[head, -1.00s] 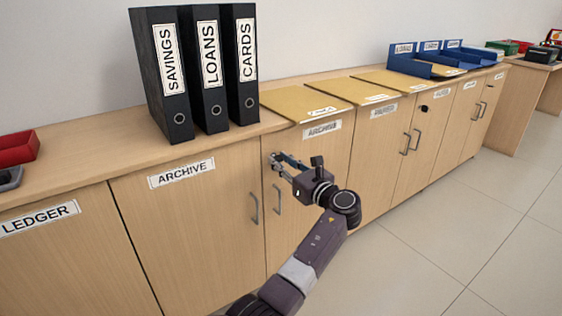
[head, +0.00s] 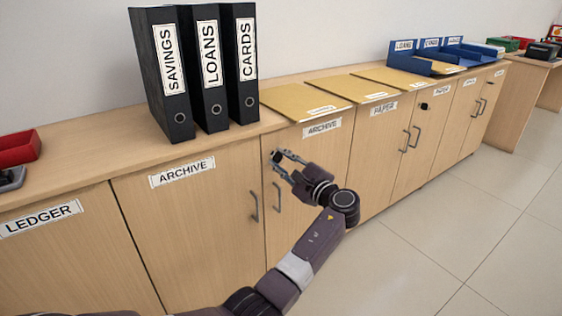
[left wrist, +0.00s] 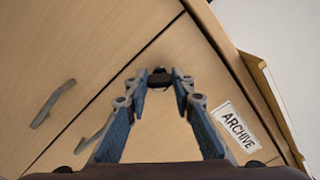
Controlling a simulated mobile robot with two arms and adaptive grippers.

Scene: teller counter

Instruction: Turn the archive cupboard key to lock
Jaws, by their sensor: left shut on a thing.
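The archive cupboard's right door (head: 310,178) and left door (head: 190,225) are both closed. The dark key and lock (head: 276,156) sit near the top left of the right door. My left gripper (head: 281,158) is at the lock, its fingers shut on the key. In the left wrist view the fingertips (left wrist: 162,80) close on the dark key (left wrist: 159,75) in front of the round lock, close to the seam between the doors. The fingers hide most of the key, so its exact angle is hard to tell. My right gripper is not in view.
Door handles (head: 277,199) project just below the gripper. Black binders (head: 208,75), yellow folders (head: 308,98) and blue trays (head: 428,62) stand on the cupboard top. A similar dark lock shows on a cupboard farther right (head: 424,106). The floor (head: 430,240) in front is clear.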

